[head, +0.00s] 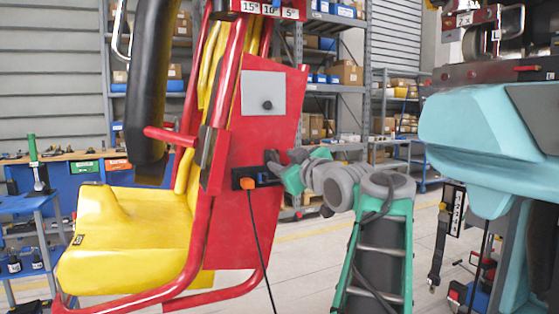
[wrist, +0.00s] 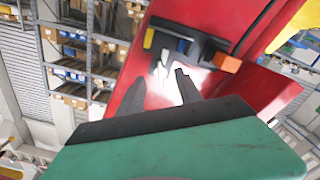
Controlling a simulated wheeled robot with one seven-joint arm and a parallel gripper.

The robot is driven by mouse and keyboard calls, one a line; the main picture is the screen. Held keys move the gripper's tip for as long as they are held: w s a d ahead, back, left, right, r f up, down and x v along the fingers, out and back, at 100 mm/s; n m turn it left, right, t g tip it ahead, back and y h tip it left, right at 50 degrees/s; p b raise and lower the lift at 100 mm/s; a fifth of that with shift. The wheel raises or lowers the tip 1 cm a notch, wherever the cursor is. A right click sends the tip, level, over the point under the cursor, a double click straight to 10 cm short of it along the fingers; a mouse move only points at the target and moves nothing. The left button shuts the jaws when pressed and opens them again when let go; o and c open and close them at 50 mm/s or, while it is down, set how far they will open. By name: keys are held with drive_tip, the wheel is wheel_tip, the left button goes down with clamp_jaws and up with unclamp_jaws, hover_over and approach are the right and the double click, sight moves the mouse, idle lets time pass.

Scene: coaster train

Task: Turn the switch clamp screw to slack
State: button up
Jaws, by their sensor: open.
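A black switch bracket (head: 263,180) is mounted on the red side panel of the yellow train seat. An orange block (head: 246,184) sits at its left end, with a black cable hanging below. In the wrist view the bracket (wrist: 205,48) shows blue and yellow parts, and the orange block (wrist: 226,62) is at its right end. I cannot make out which part is the clamp screw. My gripper (head: 272,160) is beside the panel at the bracket. In the wrist view my gripper (wrist: 157,86) is open, its two dark fingers apart and pointing towards the bracket, with a bright patch between them.
The yellow seat (head: 125,235) with red tube frame (head: 205,205) stands left of my arm. A grey plate (head: 263,93) is above the bracket. A teal car body (head: 480,130) hangs at the right. Shelves (head: 335,60) stand behind; floor between is open.

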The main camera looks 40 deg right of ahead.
drive_tip(key=v, duration=0.4)
drive_tip(key=shift+s, duration=0.25)
wheel_tip(320, 180, up, 11)
drive_tip(key=a+p, duration=0.1)
drive_tip(key=p, duration=1.3)
drive_tip(key=m+p, duration=0.6)
drive_tip(key=m, duration=0.1)
approach(277, 159)
drive_tip(key=w, duration=0.2)
drive_tip(key=x, duration=0.2)
drive_tip(key=p+x, duration=0.1)
drive_tip(key=x, duration=0.4)
drive_tip(key=shift+w+d+p, duration=0.25)
drive_tip(key=shift+d+p, duration=0.1)
drive_tip(key=shift+p, duration=0.05)
